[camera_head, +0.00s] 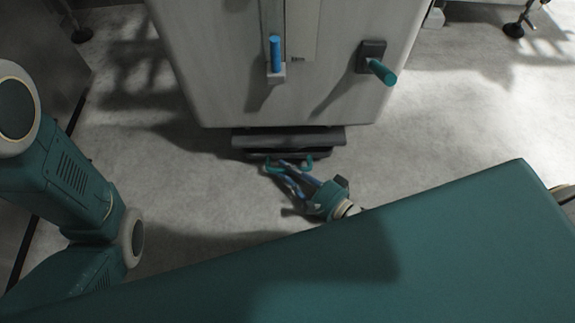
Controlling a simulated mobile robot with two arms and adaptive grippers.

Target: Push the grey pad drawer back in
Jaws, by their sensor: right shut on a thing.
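The grey pad drawer (288,140) sticks out a little at the bottom of the pale machine cabinet (215,85), low near the floor. A small teal handle shows at the drawer's front. My right gripper (284,166) reaches in from below and its fingers are shut at that handle. The fingers partly hide the handle, and the inside of the drawer is too dark to make out. My left arm shows at the left edge, but its gripper is out of the picture.
A blue upright handle (275,55) and a teal lever (381,71) stick out from the cabinet's front above the drawer. A machine foot (513,30) stands at the top right. The pale floor (440,130) is clear to the right of the drawer.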

